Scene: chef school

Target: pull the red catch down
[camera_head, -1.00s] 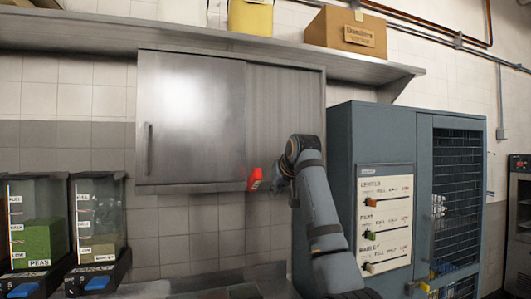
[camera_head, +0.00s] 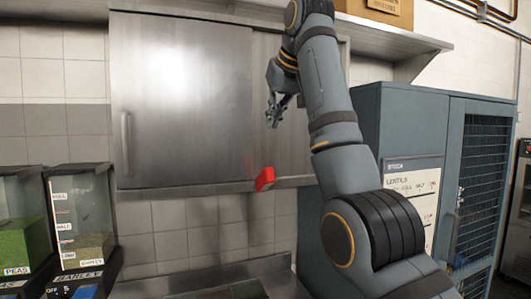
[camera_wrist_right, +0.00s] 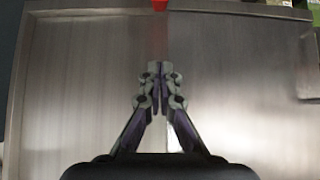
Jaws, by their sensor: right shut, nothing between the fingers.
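The red catch (camera_head: 264,179) sits at the bottom edge of a steel wall cabinet (camera_head: 190,90), near the seam of its two doors. It also shows at the top edge of the right wrist view (camera_wrist_right: 160,4), partly cut off. My right gripper (camera_head: 272,121) is shut and empty. It is in front of the cabinet doors, above the catch and apart from it. In the right wrist view its fingertips (camera_wrist_right: 160,72) meet over the door seam. My left gripper is not in view.
A vertical handle (camera_head: 127,140) is on the left door. A shelf (camera_head: 415,45) runs above the cabinet. A grey-blue stock cabinet (camera_head: 400,105) stands at the right, behind my right arm. Clear dispensers (camera_head: 82,205) stand at the lower left. The tiled wall below the catch is clear.

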